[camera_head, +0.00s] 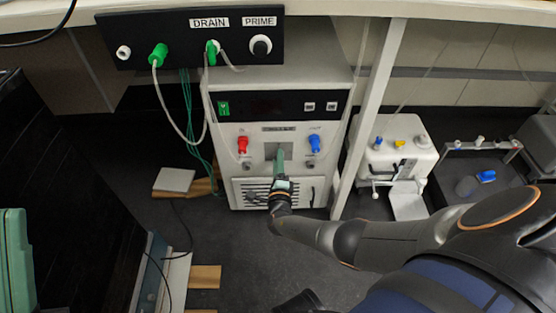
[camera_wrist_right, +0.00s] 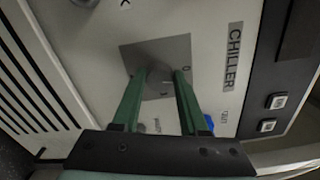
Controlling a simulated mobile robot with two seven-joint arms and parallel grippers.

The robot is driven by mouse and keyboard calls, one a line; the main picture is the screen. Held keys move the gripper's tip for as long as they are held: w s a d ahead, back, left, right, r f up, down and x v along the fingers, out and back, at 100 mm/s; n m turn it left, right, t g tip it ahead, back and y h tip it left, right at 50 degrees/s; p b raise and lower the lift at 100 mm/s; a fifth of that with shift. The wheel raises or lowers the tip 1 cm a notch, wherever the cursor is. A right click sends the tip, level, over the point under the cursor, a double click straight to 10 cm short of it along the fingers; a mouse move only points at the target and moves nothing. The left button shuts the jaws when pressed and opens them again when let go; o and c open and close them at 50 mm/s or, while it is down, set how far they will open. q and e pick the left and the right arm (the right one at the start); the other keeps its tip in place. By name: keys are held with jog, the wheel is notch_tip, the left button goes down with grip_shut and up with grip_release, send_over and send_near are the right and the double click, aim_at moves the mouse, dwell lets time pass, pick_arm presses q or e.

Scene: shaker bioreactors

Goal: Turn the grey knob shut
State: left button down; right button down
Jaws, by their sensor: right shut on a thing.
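The chiller, a white box with a dark top strip (camera_head: 265,105), stands on the floor under the bench. Its front has a square grey plate (camera_wrist_right: 170,50), labelled CHILLER alongside, with small marks on it. The grey knob (camera_wrist_right: 158,84) sits on this plate, between the fingertips of my right gripper (camera_wrist_right: 160,78), and is mostly hidden. In the head view my right gripper (camera_head: 280,156) reaches the middle of the chiller front with green fingers and covers the knob. It is shut on the knob. My left gripper is not in view.
A red valve (camera_head: 242,145) and a blue valve (camera_head: 314,144) flank the plate closely. A vent grille (camera_head: 256,192) is below. A DRAIN and PRIME panel (camera_head: 185,50) with tubing hangs above. A white bench leg (camera_head: 370,115) and a small white unit (camera_head: 398,150) stand right.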

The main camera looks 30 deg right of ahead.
jog(key=shift+w+n, duration=0.1)
jog(key=shift+n, duration=1.6)
jog(key=shift+c, duration=2.2)
grip_release()
